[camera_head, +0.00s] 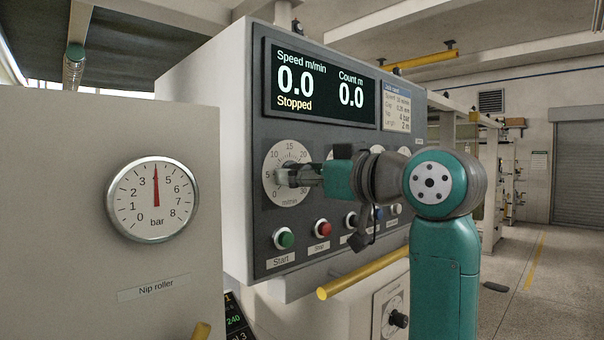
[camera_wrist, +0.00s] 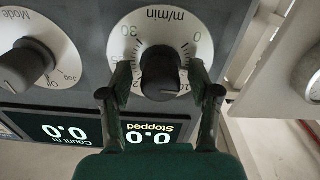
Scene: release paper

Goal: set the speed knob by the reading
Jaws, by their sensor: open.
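The speed knob (camera_wrist: 160,70) is black, on a round white m/min dial (camera_wrist: 158,22) that shows upside down in the wrist view. The dial (camera_head: 289,151) also shows in the head view, left on the panel. My gripper (camera_wrist: 160,78) is open, one finger on each side of the knob, with no clear contact visible. In the head view my gripper (camera_head: 292,175) hides most of the knob, and I cannot tell its pointer mark. The display (camera_head: 318,85) reads speed 0.0, count 0.0, "Stopped". The nip roller gauge (camera_head: 153,198) points to about 4 bar.
A Mode knob (camera_wrist: 25,65) sits beside the speed dial. Green Start (camera_head: 284,238) and red Stop (camera_head: 323,228) buttons are below it. A job card (camera_head: 396,106) lists 4 bar and length 2 m; its speed line is too small. A yellow bar (camera_head: 360,273) sticks out below.

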